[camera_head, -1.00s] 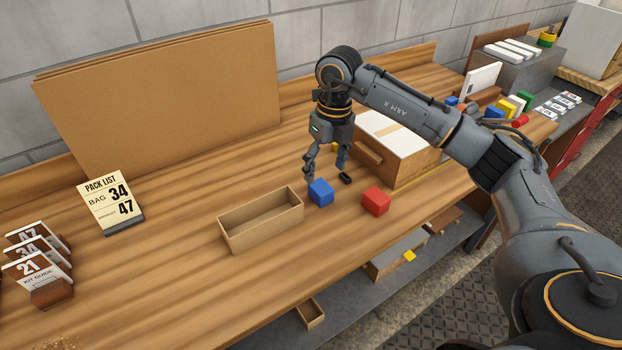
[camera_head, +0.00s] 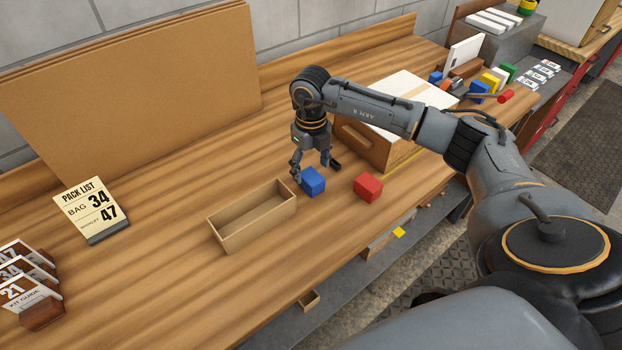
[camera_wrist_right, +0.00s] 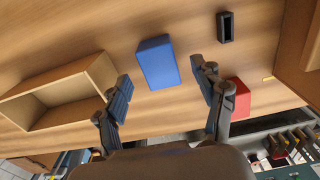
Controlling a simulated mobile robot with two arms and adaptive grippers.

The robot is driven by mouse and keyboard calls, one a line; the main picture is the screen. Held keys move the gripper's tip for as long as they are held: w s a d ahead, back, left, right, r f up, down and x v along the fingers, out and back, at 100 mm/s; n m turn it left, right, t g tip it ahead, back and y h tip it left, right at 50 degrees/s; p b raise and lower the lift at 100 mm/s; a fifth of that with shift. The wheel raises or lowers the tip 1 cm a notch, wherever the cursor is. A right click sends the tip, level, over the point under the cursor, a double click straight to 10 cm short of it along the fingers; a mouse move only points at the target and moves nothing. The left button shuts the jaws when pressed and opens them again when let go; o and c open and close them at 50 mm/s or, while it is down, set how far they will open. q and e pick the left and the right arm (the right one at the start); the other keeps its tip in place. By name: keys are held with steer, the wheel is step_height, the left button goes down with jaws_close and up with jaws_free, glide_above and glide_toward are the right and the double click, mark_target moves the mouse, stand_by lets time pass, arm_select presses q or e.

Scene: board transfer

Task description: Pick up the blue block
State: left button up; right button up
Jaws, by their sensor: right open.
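The blue block (camera_head: 313,181) sits on the wooden workbench between the open-topped cardboard tray and the red block. My right gripper (camera_head: 311,166) is open and empty, pointing down just above and behind the blue block. In the right wrist view the blue block (camera_wrist_right: 157,63) lies ahead of the gap between the two spread fingers (camera_wrist_right: 163,82), and I see no finger closed on it. The head view does not show clearly whether a finger touches it. My left gripper is not in view.
The cardboard tray (camera_head: 225,238) is close left of the blue block. The red block (camera_head: 368,187) is close right. A small black piece (camera_wrist_right: 227,27) lies behind. A large carton (camera_head: 364,145) stands behind right. A pack list sign (camera_head: 92,210) stands left.

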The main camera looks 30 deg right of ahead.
mark_target(311, 176)
step_height(311, 176, down, 4)
steer(key=shift+s+r+p, duration=0.15)
steer(key=shift+p, duration=0.65)
steer(key=shift+f, duration=0.45)
steer(key=shift+c, duration=0.2)
steer(key=c, duration=1.4)
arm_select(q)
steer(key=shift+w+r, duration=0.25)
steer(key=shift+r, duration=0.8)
